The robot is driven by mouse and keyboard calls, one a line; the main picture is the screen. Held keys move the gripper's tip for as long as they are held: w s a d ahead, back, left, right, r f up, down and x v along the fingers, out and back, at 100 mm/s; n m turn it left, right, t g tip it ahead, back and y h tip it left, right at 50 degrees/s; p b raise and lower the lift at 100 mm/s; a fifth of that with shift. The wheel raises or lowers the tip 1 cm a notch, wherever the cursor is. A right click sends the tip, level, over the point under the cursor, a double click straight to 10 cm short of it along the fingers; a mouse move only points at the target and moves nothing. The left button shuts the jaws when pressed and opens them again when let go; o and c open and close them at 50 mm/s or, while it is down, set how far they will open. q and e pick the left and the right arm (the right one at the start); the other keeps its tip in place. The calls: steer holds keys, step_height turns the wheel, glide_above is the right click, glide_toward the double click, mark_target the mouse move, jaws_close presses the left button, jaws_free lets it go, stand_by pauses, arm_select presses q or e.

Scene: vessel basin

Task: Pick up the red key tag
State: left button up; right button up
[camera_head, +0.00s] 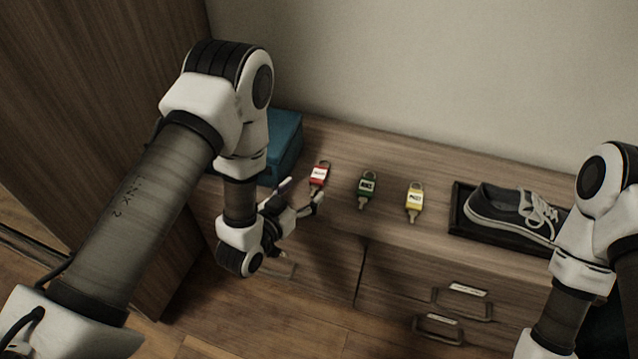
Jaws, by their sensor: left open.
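The red key tag (319,174) lies on the wooden cabinet top, with a white label and a ring at its upper end. It is the leftmost of three tags in a row. My left gripper (303,194) is open, with its fingers pointing toward the red tag, just to the left of and in front of it. The lower end of the red tag is close to a fingertip; I cannot tell whether they touch. My right arm comes in at the right edge, but its gripper is out of the picture.
A green key tag (367,186) and a yellow key tag (414,199) lie to the right. A grey shoe (503,207) sits in a black tray (459,222). A teal box (286,148) stands behind my left arm. Drawer handles (462,303) stick out at the front.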

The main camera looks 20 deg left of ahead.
mark_target(317, 178)
arm_select(q)
steer(key=b+x, duration=0.2)
steer(key=x, duration=0.4)
steer(key=shift+d+f, duration=0.1)
steer(key=c, duration=1.3)
